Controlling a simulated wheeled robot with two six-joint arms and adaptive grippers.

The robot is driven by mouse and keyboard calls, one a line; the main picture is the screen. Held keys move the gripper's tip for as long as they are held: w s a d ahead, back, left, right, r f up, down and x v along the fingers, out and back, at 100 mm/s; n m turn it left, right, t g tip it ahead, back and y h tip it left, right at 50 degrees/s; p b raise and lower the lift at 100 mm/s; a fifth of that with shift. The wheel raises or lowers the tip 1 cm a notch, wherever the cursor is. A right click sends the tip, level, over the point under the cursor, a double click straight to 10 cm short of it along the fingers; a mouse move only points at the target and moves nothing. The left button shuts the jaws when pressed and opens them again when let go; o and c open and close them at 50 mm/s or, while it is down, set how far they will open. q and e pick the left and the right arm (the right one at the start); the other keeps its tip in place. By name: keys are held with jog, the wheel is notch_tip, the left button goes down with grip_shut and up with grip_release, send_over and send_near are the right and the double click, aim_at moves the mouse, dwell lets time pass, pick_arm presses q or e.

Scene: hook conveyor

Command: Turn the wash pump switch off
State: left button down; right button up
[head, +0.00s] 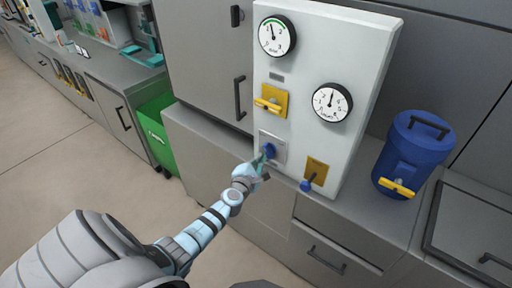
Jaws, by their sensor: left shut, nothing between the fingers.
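A white upright panel (345,55) carries several controls; I cannot read labels that tell which one is the wash pump switch. A grey plate (279,146) at the lower left bears a blue knob (270,150). A yellow plate (318,168) at the lower right has a blue-tipped lever (306,185) pointing down and left. A yellow handle (267,104) lies nearly level on another yellow plate above. My left gripper (262,160) is shut and empty, right at the blue knob, partly overlapping it; I cannot tell whether they touch. My right gripper is out of view.
Two round gauges (276,36) (331,102) are on the panel's upper part. A blue drum (415,150) with a yellow tap stands on the counter to the right. A green bin (156,130) is left of the cabinets. The floor at the left is clear.

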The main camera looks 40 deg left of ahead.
pick_arm(q)
jog(key=shift+d+f+n+p, duration=0.1)
jog(key=shift+d+n+p, duration=0.15)
jog(key=shift+n, duration=0.25)
jog(key=shift+f, duration=0.1)
dwell(0.5)
notch_tip(320, 180, down, 4)
jog(key=a+b, duration=0.3)
jog(key=b, duration=0.2)
jog(key=r+p+v, duration=0.1)
jog(key=p+v, duration=0.5)
jog(key=v, duration=0.4)
jog(key=shift+r, duration=0.4)
